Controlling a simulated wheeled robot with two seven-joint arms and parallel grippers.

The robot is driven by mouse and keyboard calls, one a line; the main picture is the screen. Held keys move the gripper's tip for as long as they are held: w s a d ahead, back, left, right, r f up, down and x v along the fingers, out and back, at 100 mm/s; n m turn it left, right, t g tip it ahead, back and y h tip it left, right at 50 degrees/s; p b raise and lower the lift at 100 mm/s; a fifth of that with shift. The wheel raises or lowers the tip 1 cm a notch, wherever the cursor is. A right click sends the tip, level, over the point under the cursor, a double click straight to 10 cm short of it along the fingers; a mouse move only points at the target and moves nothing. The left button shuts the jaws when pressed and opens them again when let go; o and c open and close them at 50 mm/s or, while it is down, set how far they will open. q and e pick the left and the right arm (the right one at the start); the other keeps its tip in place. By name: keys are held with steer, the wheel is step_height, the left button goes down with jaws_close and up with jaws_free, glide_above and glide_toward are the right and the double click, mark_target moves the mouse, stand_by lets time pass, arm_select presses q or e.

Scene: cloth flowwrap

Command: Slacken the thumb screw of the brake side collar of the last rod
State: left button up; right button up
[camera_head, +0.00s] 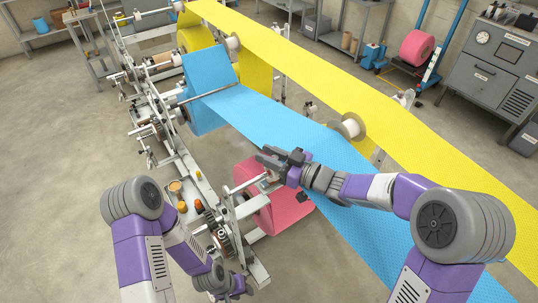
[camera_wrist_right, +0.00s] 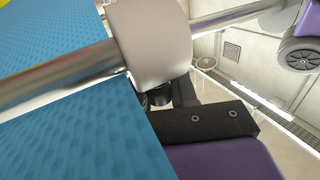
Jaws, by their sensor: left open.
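The pink roll (camera_head: 285,208) sits low in the machine, and a bare metal rod (camera_head: 246,184) shows above it in the head view. My right gripper (camera_head: 272,157) is over the right end of that rod, above the roll. The right wrist view shows a pale round collar (camera_wrist_right: 150,42) on a metal rod (camera_wrist_right: 60,75), with a dark finger of my right gripper (camera_wrist_right: 175,100) just below it. Whether the jaws are closed is hidden, and no thumb screw is clear. My left gripper (camera_head: 236,287) is open and low, beside the machine's near end.
Blue cloth (camera_head: 270,118) and yellow cloth (camera_head: 390,105) run diagonally over the machine, close to my right arm. A side rail (camera_head: 185,165) and a toothed wheel (camera_head: 218,235) lie between my arms. Orange-topped containers (camera_head: 182,206) stand on a ledge.

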jaws_close()
steer(key=shift+r+n+g+y+p, duration=0.1)
steer(key=shift+n+g+y+p, duration=0.3)
steer(key=shift+n+g+p, duration=0.55)
steer(key=n+g+y+p, duration=0.1)
steer(key=n+g+p, duration=0.1)
steer(key=g+p, duration=0.1)
steer(key=shift+s+g, duration=0.2)
steer(key=shift+g, duration=0.15)
steer(key=g, duration=0.1)
steer(key=n+g+p, duration=0.1)
steer(key=n+g, duration=0.1)
steer(key=shift+s+a+n+g+p, duration=0.1)
steer(key=shift+s+n+g+p, duration=0.2)
steer(key=shift+g, duration=0.1)
steer(key=shift+s+n+g+p, duration=0.2)
steer(key=shift+n+g+p, duration=0.2)
steer(key=shift+n+g, duration=1.4)
steer(key=shift+m+g, duration=0.35)
steer(key=shift+g, duration=0.15)
steer(key=shift+o, duration=2.2)
jaws_free()
